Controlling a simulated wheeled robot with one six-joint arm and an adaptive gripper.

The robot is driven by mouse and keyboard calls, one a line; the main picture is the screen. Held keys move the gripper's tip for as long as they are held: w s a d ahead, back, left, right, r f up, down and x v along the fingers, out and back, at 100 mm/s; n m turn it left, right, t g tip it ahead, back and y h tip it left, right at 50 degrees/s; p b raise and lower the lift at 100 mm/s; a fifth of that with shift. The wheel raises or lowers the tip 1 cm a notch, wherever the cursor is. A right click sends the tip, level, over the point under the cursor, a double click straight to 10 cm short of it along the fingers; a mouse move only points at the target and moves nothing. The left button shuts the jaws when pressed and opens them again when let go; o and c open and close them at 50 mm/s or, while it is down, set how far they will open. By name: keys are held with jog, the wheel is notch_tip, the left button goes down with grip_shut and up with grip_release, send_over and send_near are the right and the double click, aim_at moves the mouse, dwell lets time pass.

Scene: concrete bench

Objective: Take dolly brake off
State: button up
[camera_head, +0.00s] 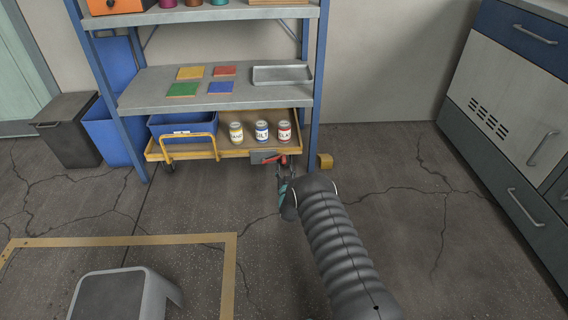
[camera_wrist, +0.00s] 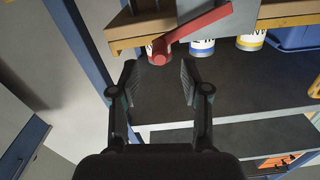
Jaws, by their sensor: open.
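The dolly (camera_head: 225,151) is a low tray with a yellow rim and handle, standing under the shelf unit. Its red brake lever (camera_head: 283,160) sits on a grey plate at the front right; it slants across the top of the wrist view (camera_wrist: 197,30). My gripper (camera_head: 284,178) is at the dolly's front right, close to the lever. In the wrist view its fingers (camera_wrist: 160,76) are apart with nothing between them, and the lever lies just beyond the tips. I cannot tell whether a finger touches it.
The dolly carries several cans (camera_head: 262,131) and a blue bin (camera_head: 182,125). A grey step stool (camera_head: 125,295) is at front left. The floor at right is clear.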

aim_at(284, 163)
jog(key=shift+w+a+b, duration=0.2)
jog(key=shift+w+b, duration=0.15)
jog(key=shift+w, duration=1.1)
jog(key=shift+w+a+b, duration=0.2)
jog(key=shift+w+b, duration=0.1)
jog(key=shift+w, duration=1.1)
grip_shut()
